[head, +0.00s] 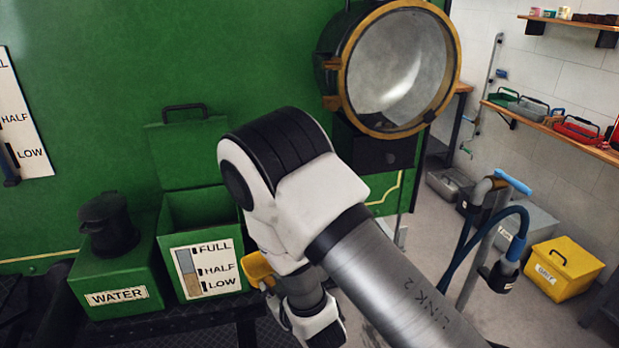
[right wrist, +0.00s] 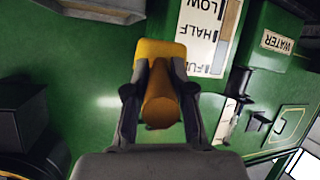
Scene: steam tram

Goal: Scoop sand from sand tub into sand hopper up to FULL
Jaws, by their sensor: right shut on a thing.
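The sand hopper (head: 192,240) is a green box with its lid raised, left of centre in the head view. Its front gauge (head: 203,270) reads FULL, HALF and LOW, with a tan lower part and a grey upper part. My right gripper (right wrist: 160,100) is shut on the handle of a yellow scoop (right wrist: 160,52). In the head view the scoop (head: 258,268) is beside the hopper's front right edge, partly hidden by my arm. I cannot see whether it holds sand. My left gripper is not in view.
A green WATER box (head: 115,280) with a black filler (head: 108,222) stands left of the hopper. A large round lamp (head: 390,70) juts out above my arm.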

